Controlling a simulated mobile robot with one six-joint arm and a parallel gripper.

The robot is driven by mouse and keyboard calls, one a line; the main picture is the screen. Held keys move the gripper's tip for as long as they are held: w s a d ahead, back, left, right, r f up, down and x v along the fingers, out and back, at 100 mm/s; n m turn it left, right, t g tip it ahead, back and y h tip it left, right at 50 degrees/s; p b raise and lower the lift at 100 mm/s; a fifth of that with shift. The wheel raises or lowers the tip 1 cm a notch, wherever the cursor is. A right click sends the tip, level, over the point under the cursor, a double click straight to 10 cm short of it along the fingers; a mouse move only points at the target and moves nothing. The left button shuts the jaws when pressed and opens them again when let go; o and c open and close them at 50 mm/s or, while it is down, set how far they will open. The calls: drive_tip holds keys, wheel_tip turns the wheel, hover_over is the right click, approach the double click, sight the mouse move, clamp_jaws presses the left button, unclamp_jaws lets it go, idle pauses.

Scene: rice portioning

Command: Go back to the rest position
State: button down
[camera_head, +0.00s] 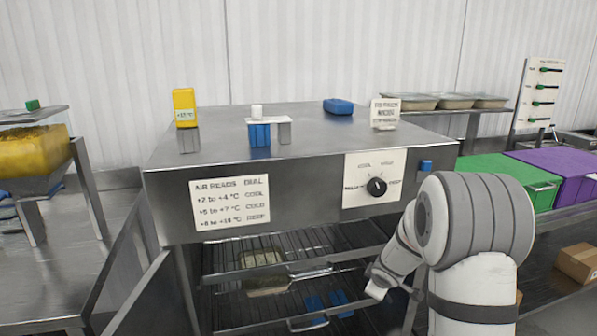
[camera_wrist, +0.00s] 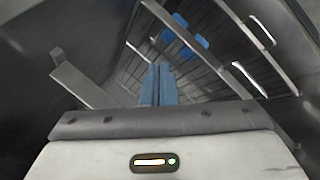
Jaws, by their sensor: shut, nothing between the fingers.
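My gripper (camera_wrist: 158,86) shows in the wrist view with its two blue-grey fingers together and nothing between them. It points toward the open steel cabinet, whose wire racks (camera_wrist: 205,65) and blue items (camera_wrist: 188,42) lie beyond the fingertips. In the head view my arm stands at the right, its wrist in front of the cabinet's open lower bay. The fingers are hard to make out there. The cabinet (camera_head: 310,190) has a black dial (camera_head: 376,187) on its front.
The open door (camera_head: 145,300) stands at left. On the cabinet top are a yellow block (camera_head: 184,106) and a blue object (camera_head: 338,106). Green (camera_head: 495,170) and purple (camera_head: 555,172) crates stand right.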

drive_tip(key=s+r+m+g+h+p, duration=0.2)
drive_tip(key=s+r+m+p, duration=0.35)
drive_tip(key=s+r, duration=1.1)
drive_tip(key=s+a+r+m+g+y, duration=0.1)
drive_tip(key=s+a+m, duration=0.1)
drive_tip(key=s, duration=0.6)
drive_tip(key=s+a+r+m+g+y, duration=0.1)
drive_tip(key=s+a+r+m+y, duration=0.1)
drive_tip(key=s+a, duration=0.3)
drive_tip(key=s+m, duration=0.1)
drive_tip(key=s, duration=0.3)
drive_tip(key=shift+s+r+g+p, duration=0.15)
drive_tip(key=shift+r+g+p, duration=0.15)
drive_tip(key=shift+g+p, duration=0.1)
drive_tip(key=shift+m, duration=0.25)
